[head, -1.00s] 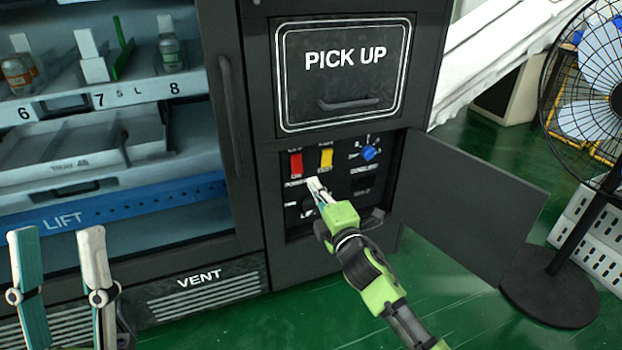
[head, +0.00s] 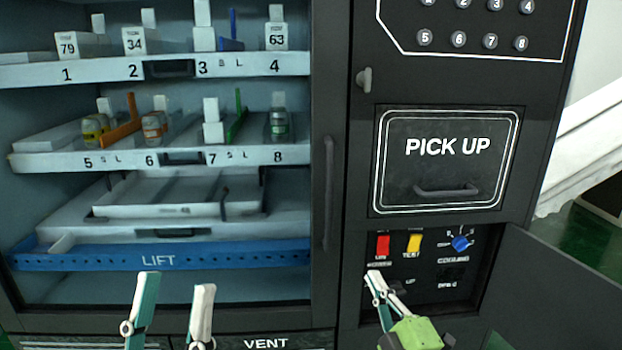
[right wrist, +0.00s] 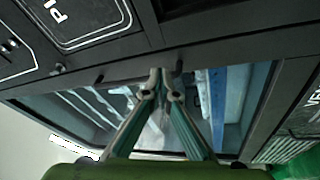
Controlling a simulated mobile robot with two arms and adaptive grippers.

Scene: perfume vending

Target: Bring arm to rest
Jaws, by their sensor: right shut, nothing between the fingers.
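My right gripper (head: 376,276) is in front of the vending machine, just below and left of the red switch (head: 383,246) in the picture. Its two fingers are together and hold nothing. In the right wrist view the fingertips (right wrist: 161,72) meet in front of the machine's frame and glass window. My left gripper (head: 176,284) is at the bottom of the head view. Its two fingers stand upright and apart, with nothing between them. The rest of both arms is mostly out of view.
The control panel has a yellow switch (head: 414,244) and a blue knob (head: 461,243). Its dark door (head: 555,290) hangs open to the right. Above is the PICK UP hatch (head: 447,163). Left are shelves with bottles and the blue LIFT bar (head: 160,258).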

